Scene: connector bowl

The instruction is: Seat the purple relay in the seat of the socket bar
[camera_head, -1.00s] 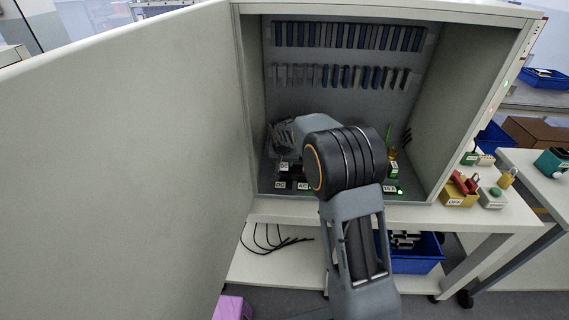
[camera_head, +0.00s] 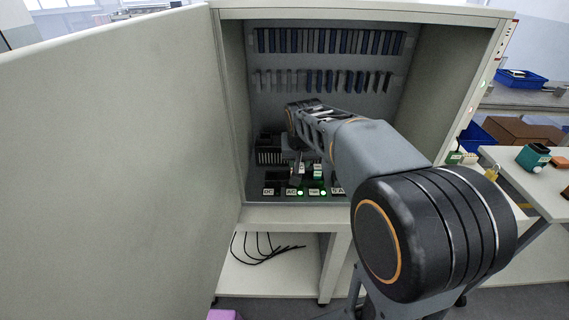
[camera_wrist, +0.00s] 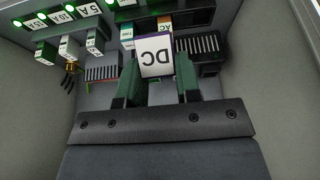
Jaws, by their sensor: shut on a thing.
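In the wrist view my gripper (camera_wrist: 158,78) is shut on a block with a white DC label and purple edges, the purple relay (camera_wrist: 155,55). The relay sits between the two green-dark fingers, its label facing the camera. Behind it are the dark socket bar (camera_wrist: 130,13), a teal relay (camera_wrist: 126,36) and an orange-marked AC relay (camera_wrist: 164,24). The relay hides what lies directly behind it. In the head view the socket bar (camera_head: 279,183) stands on the cabinet floor behind a row of labels. My gripper (camera_head: 298,171) is above it, small and partly hidden.
Other modules with 5A, 10A and 15A labels (camera_wrist: 62,14) stand at the wrist view's upper left. A dark finned block (camera_head: 268,150) stands in the cabinet's back left. The open door (camera_head: 110,160) bounds the left. My forearm covers the cabinet's right part.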

